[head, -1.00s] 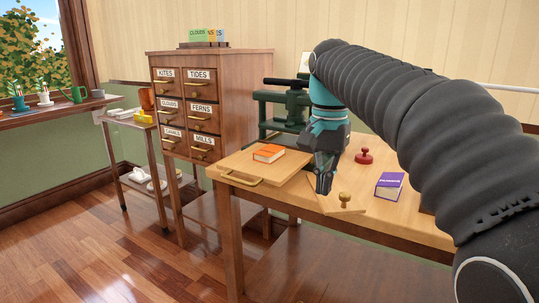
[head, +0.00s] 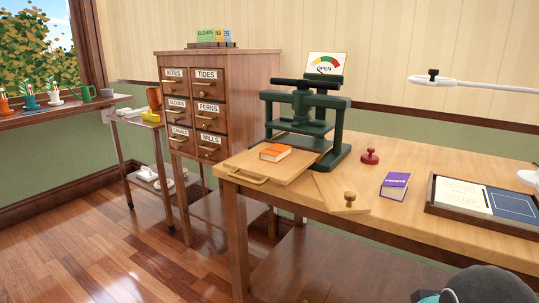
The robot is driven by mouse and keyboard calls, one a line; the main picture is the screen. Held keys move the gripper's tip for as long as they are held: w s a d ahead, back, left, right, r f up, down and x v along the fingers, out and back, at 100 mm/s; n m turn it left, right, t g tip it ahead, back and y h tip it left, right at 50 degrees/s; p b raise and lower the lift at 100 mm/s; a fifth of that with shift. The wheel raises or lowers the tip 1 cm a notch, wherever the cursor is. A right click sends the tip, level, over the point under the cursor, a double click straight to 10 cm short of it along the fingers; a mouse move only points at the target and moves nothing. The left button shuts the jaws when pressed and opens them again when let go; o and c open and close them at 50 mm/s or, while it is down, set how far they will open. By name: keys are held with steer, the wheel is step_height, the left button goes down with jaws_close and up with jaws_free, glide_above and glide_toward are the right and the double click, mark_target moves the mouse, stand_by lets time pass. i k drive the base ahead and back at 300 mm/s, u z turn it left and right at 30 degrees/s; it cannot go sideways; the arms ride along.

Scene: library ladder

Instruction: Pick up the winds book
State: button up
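No book has a title I can read as winds. An orange book (head: 276,152) lies flat on a wooden board with a brass handle at the left end of the workbench. A purple book (head: 394,187) lies flat further right on the bench; the small lettering on its spine is not legible. Several upright books or cards (head: 212,35) stand on top of the drawer cabinet, one marked CLOUDS, the others partly covered. Only part of my arm shows at the bottom right edge; my gripper's fingers are out of the picture.
A green press (head: 308,120) stands behind the orange book. A red stamp (head: 370,156), a brass-knobbed wooden piece (head: 350,200) and a dark tray (head: 432,207) are on the bench. The labelled drawer cabinet (head: 220,65) stands left of it. The floor at front left is clear.

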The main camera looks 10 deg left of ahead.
mark_target(276, 153)
steer(key=u, duration=2.15)
steer(key=i, duration=3.25)
steer(key=z, duration=3.6)
